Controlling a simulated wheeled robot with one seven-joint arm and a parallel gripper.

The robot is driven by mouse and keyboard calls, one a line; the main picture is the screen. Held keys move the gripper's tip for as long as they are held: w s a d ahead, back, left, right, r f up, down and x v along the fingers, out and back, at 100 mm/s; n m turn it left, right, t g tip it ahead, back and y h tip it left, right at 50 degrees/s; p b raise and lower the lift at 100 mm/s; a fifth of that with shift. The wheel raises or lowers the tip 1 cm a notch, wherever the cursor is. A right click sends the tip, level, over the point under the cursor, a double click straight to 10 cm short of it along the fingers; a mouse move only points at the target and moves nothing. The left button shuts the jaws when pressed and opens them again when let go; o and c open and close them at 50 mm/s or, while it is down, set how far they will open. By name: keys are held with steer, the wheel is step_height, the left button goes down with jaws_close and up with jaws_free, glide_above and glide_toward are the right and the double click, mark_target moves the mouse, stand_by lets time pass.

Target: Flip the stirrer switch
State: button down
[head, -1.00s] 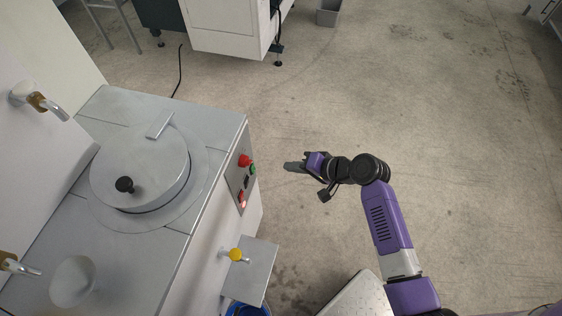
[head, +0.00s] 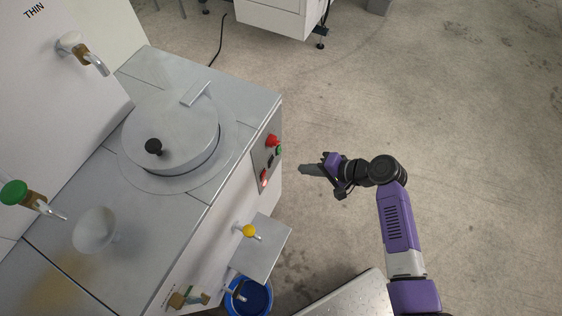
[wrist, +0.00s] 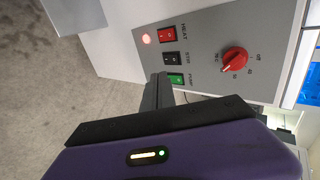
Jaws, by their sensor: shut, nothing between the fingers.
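The stirrer switch is the black rocker (wrist: 170,58), in the middle of a row on the grey control panel (wrist: 210,33) in the wrist view. Its label is small and hard to read. The red HEAT switch (wrist: 167,35) is on one side of it and the green PUMP switch (wrist: 175,79) on the other. In the head view the black switch (head: 270,160) is tiny. My gripper (head: 303,169) is shut and empty, to the right of the panel with a gap. In the wrist view its fingertips (wrist: 158,78) appear just below the black switch, beside the green one.
A red knob (wrist: 235,60) and a lit red lamp (wrist: 146,38) share the panel. Below it, a yellow-handled valve (head: 249,231) and a grey shelf (head: 268,245) stick out, above a blue bucket (head: 250,298). The floor right of the machine is clear.

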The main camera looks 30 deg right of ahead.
mark_target(272, 161)
steer(key=shift+w+a+f, duration=0.55)
steer(key=shift+w+a, duration=0.35)
steer(key=shift+w, duration=0.3)
steer(key=shift+w+a+f, duration=0.6)
steer(key=shift+w+a, duration=0.25)
steer(key=shift+w, duration=0.3)
steer(key=shift+w+a+f, duration=0.55)
steer(key=shift+w+a, duration=0.35)
steer(key=shift+w, duration=0.3)
steer(key=shift+w+a+r+p, duration=0.3)
steer(key=shift+w+r+p, duration=0.15)
steer(key=shift+p, duration=0.15)
steer(key=shift+f, duration=0.35)
steer(key=shift+s+r+p, duration=0.1)
steer(key=shift+r+p, duration=0.5)
steer(key=shift+r, duration=0.25)
steer(key=shift+d, duration=0.1)
